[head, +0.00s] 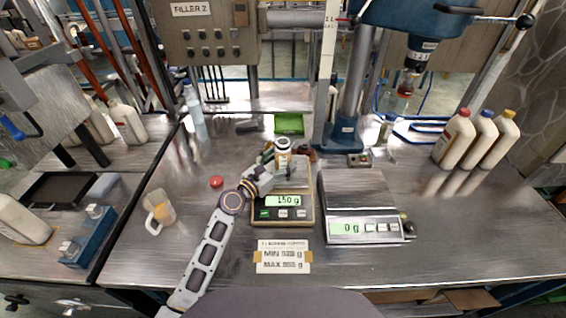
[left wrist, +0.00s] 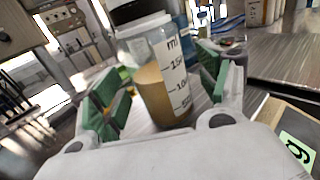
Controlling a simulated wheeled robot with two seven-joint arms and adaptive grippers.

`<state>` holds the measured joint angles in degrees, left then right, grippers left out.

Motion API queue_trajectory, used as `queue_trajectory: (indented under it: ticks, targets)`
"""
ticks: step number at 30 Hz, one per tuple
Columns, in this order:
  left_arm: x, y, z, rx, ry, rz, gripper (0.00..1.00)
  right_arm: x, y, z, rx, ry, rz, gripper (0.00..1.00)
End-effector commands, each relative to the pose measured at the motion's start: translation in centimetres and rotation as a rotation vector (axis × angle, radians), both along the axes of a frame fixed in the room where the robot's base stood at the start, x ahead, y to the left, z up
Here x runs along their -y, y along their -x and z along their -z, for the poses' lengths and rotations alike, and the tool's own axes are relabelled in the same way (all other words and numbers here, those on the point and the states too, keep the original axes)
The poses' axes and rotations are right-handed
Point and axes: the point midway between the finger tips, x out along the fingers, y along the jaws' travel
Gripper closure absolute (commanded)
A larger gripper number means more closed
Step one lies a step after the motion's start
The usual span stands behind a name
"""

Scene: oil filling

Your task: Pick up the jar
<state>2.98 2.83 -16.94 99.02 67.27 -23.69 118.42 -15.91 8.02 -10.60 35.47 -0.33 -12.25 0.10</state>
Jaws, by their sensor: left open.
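The gripper is open, with a gap visible on the jar's sides. In the head view the jar (head: 283,146) shows only its upper part, above the left scale (head: 284,214), which reads 150 g. My left gripper (head: 272,165) is over this scale and hides the jar's lower part. My right gripper is not in view.
A second scale (head: 364,229) reads 0 g, right of the first. A blue press column (head: 347,110) rises behind the scales. Several bottles stand at right.

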Motion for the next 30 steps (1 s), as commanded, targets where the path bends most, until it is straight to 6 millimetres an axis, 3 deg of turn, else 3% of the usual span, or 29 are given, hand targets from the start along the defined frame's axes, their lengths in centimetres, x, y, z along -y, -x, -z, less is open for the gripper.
queue_trajectory:
  ticks: [20, 30]
  targets:
    - [0.56, -0.7, 0.0, 0.0, 0.0, 0.0, 0.26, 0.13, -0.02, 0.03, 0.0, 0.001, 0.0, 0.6]
    - [0.54, -0.69, 0.01, 0.0, 0.0, 0.0, 0.69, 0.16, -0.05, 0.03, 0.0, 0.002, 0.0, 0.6]
